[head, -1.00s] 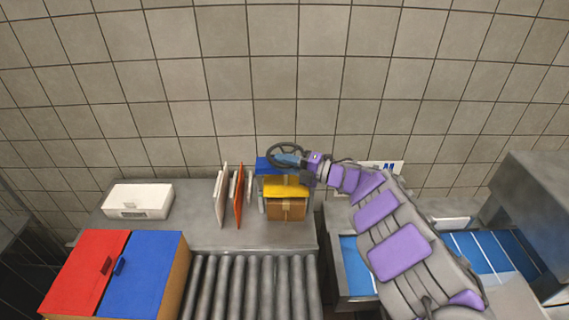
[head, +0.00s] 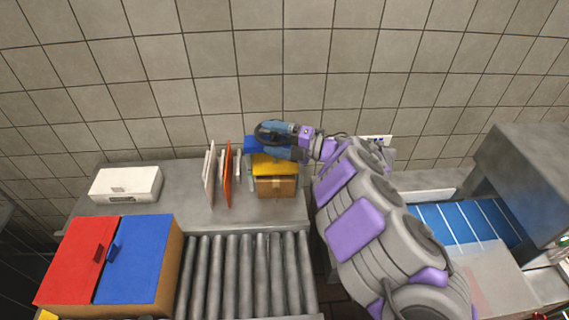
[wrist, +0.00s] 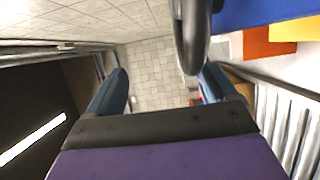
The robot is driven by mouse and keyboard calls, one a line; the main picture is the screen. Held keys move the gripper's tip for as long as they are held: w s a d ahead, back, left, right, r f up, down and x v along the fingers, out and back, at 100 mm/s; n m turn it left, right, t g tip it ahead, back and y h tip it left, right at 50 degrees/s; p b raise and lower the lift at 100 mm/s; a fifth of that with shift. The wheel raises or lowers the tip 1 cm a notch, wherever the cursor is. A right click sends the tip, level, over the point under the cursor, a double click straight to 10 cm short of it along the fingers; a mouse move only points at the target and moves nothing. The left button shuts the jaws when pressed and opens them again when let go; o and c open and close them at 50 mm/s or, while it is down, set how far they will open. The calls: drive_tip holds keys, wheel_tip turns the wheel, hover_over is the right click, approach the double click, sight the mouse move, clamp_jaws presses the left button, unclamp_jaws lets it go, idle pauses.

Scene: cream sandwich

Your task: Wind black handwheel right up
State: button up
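The black handwheel (head: 262,133) sits on top of the blue and yellow machine (head: 276,164) at the back of the counter. My gripper (head: 268,140) is at the wheel from the right, with its blue fingers spread apart. In the wrist view my gripper (wrist: 166,72) is open, with a wide empty gap between the fingers. A dark curved part of the handwheel (wrist: 192,40) passes close to the right fingertip. I cannot tell whether they touch. The fingers hide part of the wheel in the head view.
Upright white and orange boards (head: 227,174) stand left of the machine. A white box (head: 125,184) lies further left. A roller conveyor (head: 246,270) runs in front, beside a red and blue-topped box (head: 137,260). A blue conveyor (head: 465,224) is at the right. A tiled wall stands behind.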

drive_tip(key=s+r+p, duration=0.1)
drive_tip(key=s+d+r, duration=0.1)
drive_tip(key=shift+s+d+p, duration=0.15)
drive_tip(key=shift+s+p, duration=0.2)
drive_tip(key=shift+p, duration=0.05)
drive_tip(key=c, duration=0.6)
drive_tip(key=s+d+p, duration=0.1)
drive_tip(key=s+p, duration=0.9)
drive_tip(key=p, duration=1.1)
drive_tip(key=shift+d+f+p, duration=0.2)
drive_tip(key=shift+d+p, duration=0.15)
drive_tip(key=shift+d, duration=0.05)
drive_tip(key=shift+w, duration=0.15)
